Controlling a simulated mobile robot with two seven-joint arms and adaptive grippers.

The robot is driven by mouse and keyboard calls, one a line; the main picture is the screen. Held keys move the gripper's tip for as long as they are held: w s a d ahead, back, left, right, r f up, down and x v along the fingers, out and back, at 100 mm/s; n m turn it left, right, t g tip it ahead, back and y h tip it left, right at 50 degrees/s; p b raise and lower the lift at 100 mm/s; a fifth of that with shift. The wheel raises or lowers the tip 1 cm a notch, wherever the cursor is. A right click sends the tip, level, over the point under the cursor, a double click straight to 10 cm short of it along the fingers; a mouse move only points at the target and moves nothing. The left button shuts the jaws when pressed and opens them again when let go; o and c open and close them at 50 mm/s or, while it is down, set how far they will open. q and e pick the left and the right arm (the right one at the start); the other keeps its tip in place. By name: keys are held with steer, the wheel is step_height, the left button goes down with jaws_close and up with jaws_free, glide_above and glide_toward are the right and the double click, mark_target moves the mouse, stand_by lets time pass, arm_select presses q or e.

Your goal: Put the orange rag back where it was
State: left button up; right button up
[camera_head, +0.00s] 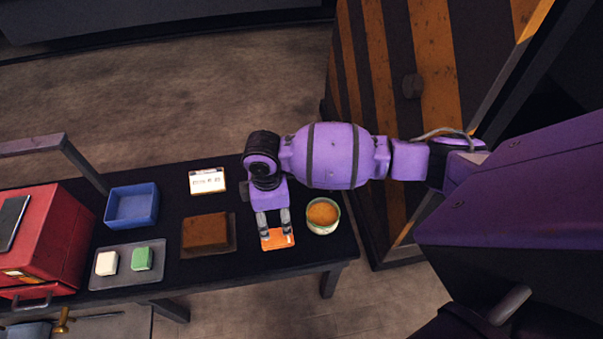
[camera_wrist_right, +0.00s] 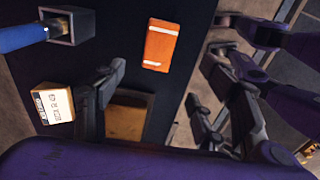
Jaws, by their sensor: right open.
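The orange rag (camera_head: 278,241) is a small flat rectangle with pale stripes, lying on the dark table near its front edge. It also shows in the right wrist view (camera_wrist_right: 160,46), flat on the dark surface. My right gripper (camera_head: 275,234) is open over the rag, its two fingertips above the rag's far part in the head view. In the right wrist view the rag lies ahead, between the directions of the two spread fingers. I cannot tell whether the fingers touch it. Nothing is held.
A round tin with orange contents (camera_head: 322,216) stands close right of the gripper.

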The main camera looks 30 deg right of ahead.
steer(key=s+a+f+m+y, duration=0.1)
steer(key=a+f, duration=0.1)
steer(key=s+a+f+m+t+y, duration=0.1)
steer(key=s+a+f, duration=0.1)
steer(key=a, duration=0.1)
steer(key=s+a+f+m+y, duration=0.1)
steer(key=s+a+f+y, duration=0.1)
steer(key=a, duration=0.1)
steer(key=shift+s+a+f+t, duration=0.2)
steer(key=shift+a+f+t, duration=0.05)
steer(key=shift+t, duration=0.15)
steer(key=s+d+f+m+t+h, duration=0.1)
steer(key=s+d+f+m+t, duration=0.1)
steer(key=s+d+m, duration=0.3)
steer(key=s+d+f+m+t+h, duration=0.2)
steer(key=s+d+m+t, duration=0.2)
steer(key=s+d, duration=0.6)
steer(key=shift+d+f+m+t+h, duration=0.3)
steer(key=shift+f+m+t, duration=0.1)
steer(key=shift+m, duration=0.8)
steer(key=shift+s, duration=0.15)
steer(key=shift+s+f, duration=0.1)
steer(key=shift+s, duration=0.25)
